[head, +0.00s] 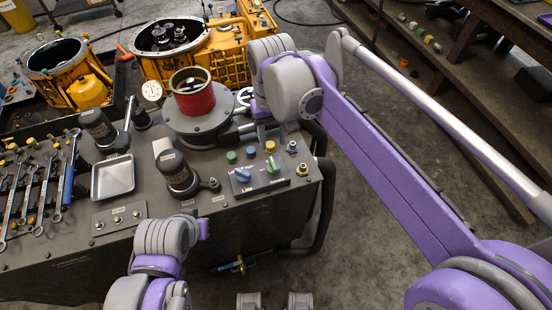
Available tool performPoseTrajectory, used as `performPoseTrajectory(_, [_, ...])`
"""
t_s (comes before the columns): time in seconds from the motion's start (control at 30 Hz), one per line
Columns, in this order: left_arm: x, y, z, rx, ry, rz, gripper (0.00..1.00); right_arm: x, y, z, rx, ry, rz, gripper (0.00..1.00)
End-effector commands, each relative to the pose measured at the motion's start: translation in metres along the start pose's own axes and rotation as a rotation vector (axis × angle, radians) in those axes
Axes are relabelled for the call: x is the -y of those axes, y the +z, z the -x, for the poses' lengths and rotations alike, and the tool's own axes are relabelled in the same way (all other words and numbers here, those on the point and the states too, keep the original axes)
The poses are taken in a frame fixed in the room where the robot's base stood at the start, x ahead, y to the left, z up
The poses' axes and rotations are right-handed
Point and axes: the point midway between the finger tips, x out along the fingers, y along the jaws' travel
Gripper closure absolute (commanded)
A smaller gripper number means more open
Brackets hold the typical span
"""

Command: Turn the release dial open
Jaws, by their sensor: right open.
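My right gripper (236,131) is open above and behind the panel, beside the round grey base of a red cylinder (192,96). Its fingers are dark and partly hidden by my wrist. My left arm's wrist is low at the front edge, with a purple end part (203,228); its fingers are not visible.
Several coloured buttons (250,152) sit behind the knobs. A black motor-like part (178,174) stands left of the panel, near a metal tray (113,177) and several wrenches (71,165). Yellow housings (205,60) stand behind. Open floor lies right of the bench.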

Motion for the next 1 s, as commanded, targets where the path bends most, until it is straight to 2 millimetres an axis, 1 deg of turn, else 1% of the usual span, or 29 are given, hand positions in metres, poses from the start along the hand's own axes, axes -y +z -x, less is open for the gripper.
performPoseTrajectory(0.03, [0.0,0.001,-0.001,0.001,0.0,0.0,1.0,0.0,0.0,-0.009,0.0,0.0,-0.001,0.54])
performPoseTrajectory(0.3, [0.0,0.004,-0.004,0.003,0.0,0.0,1.0,-0.001,0.0,-0.061,-0.001,0.0,-0.001,0.54])
performPoseTrajectory(0.4, [0.0,0.005,-0.005,0.004,0.0,0.0,1.0,-0.001,0.0,-0.076,-0.001,0.0,0.0,0.54])
performPoseTrajectory(0.5, [0.0,0.005,-0.006,0.004,0.0,0.0,1.0,-0.001,0.0,-0.086,-0.001,0.0,0.0,0.54])
performPoseTrajectory(0.63, [0.0,0.005,-0.006,0.004,0.0,0.0,1.0,-0.001,0.0,-0.093,-0.001,0.0,0.0,0.54])
performPoseTrajectory(0.9, [0.0,0.005,-0.006,0.004,0.0,0.0,1.0,-0.001,0.0,-0.095,-0.001,0.0,-0.001,0.54])
performPoseTrajectory(0.97, [0.0,0.005,-0.006,0.004,0.0,0.0,1.0,-0.001,0.0,-0.094,-0.001,0.0,-0.001,0.63])
performPoseTrajectory(1.0, [0.0,0.005,-0.006,0.004,0.0,0.0,1.0,-0.001,0.0,-0.094,-0.001,0.0,-0.001,0.7])
